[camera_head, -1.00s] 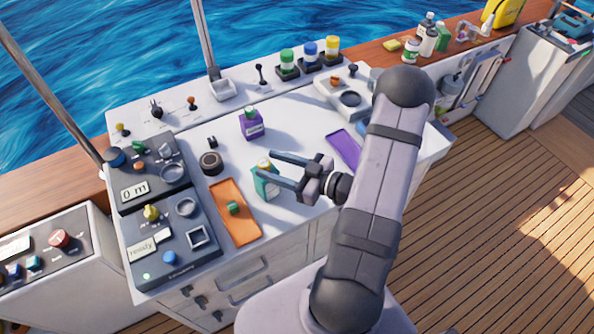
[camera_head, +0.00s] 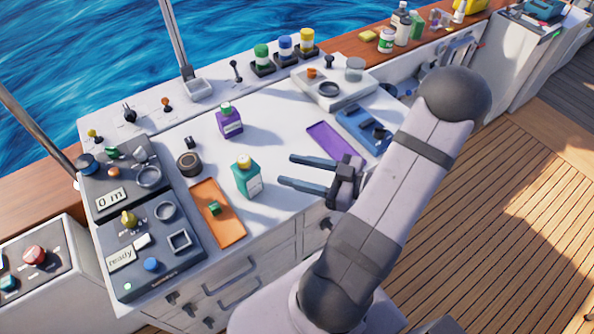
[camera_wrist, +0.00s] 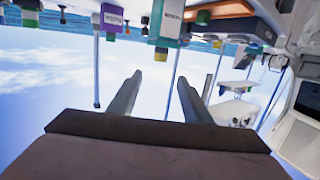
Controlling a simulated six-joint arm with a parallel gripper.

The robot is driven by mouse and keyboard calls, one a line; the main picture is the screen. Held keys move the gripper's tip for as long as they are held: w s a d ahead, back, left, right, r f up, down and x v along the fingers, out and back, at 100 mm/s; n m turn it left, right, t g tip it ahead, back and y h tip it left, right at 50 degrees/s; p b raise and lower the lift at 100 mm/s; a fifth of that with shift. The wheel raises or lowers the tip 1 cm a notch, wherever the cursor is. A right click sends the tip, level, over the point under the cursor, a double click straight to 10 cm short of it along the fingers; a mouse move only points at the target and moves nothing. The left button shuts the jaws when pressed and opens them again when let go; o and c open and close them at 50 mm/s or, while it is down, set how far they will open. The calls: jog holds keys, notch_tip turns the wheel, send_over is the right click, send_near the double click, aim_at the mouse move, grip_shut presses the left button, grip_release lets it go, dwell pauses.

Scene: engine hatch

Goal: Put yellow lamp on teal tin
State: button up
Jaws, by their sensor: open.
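The teal tin (camera_head: 248,180) stands upright on the white worktop, a pale label on its side and a small yellowish piece on top. The tin also shows upside down in the wrist view (camera_wrist: 170,22), with the yellow piece (camera_wrist: 161,55) at its top end. A yellow-topped lamp (camera_head: 307,39) stands in a black holder at the back, rightmost of three beside a blue and a green one. I cannot tell which yellow piece is the task's lamp. My gripper (camera_head: 285,170) is open and empty, its fingertips right of the teal tin and apart from it.
A purple tin (camera_head: 230,123) with a green top stands behind the teal tin. An orange tray (camera_head: 226,222) with a green piece lies front left, a purple mat (camera_head: 331,141) behind my gripper. Dark control boxes (camera_head: 150,250) fill the left; a blue device (camera_head: 364,128) stands right.

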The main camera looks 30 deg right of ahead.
jog(key=w+d+f+m+g+h, duration=0.2)
jog(key=w+d+f+g+h, duration=0.3)
jog(key=w+h, duration=0.4)
jog(key=s+a+r+m+g, duration=0.1)
jog(key=s+a+g, duration=0.3)
jog(key=s+a, duration=0.4)
jog(key=s+a+r+m+g, duration=0.1)
jog(key=s+a+m+g, duration=0.2)
jog(key=s+a, duration=0.5)
jog(key=shift+a+r+m+g, duration=0.3)
jog(key=shift+a+r+g, duration=0.05)
jog(key=shift+a+g, duration=0.6)
